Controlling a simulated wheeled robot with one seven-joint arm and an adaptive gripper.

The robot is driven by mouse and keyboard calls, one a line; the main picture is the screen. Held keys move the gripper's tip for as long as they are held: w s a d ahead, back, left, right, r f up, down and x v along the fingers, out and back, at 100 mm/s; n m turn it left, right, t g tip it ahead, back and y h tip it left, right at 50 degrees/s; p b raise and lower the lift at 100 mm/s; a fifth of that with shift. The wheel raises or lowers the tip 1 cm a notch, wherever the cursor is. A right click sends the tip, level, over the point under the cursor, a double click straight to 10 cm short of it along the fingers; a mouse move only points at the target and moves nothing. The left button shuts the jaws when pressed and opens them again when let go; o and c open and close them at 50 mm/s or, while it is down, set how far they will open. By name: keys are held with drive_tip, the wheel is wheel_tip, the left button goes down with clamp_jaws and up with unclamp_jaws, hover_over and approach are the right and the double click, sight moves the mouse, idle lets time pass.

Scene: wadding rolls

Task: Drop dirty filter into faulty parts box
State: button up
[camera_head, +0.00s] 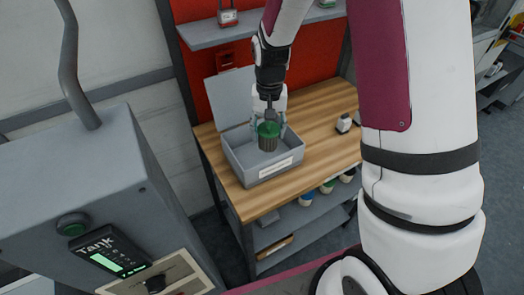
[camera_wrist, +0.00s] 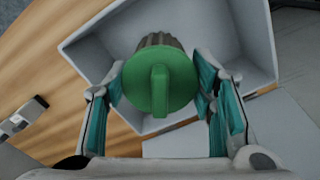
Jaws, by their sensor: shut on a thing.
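The filter (camera_head: 268,136) has a round green cap with a raised handle and a ribbed grey-brown body. It hangs upright below my gripper (camera_head: 269,124), over the open grey box (camera_head: 265,172). In the wrist view my gripper (camera_wrist: 160,93) has its teal-padded fingers on both sides of the green cap of the filter (camera_wrist: 160,80). My gripper is shut on the filter. The box (camera_wrist: 238,30) shows behind and below the filter, with its lid open. The box has a pale label on its front, too small to read. I cannot tell how far the filter's lower end is from the box floor.
The box stands on a wooden workbench (camera_head: 318,128) with free room at its right. A small white and black device (camera_head: 344,123) lies there. A grey tank unit (camera_head: 85,185) stands at the left front. A shelf (camera_head: 240,34) is above the bench.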

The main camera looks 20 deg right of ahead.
drive_tip(key=o, duration=1.3)
wheel_tip(320, 180, up, 12)
drive_tip(key=s+r+n+t, duration=0.2)
drive_tip(key=s+r+t, duration=0.1)
drive_tip(key=s+r, duration=0.7)
drive_tip(key=s+r+n+t, duration=0.1)
drive_tip(key=s+r, duration=0.3)
drive_tip(key=s, duration=0.9)
drive_tip(key=shift+r+n+t, duration=0.15)
drive_tip(key=shift+n+t, duration=0.25)
drive_tip(key=shift+t, duration=0.4)
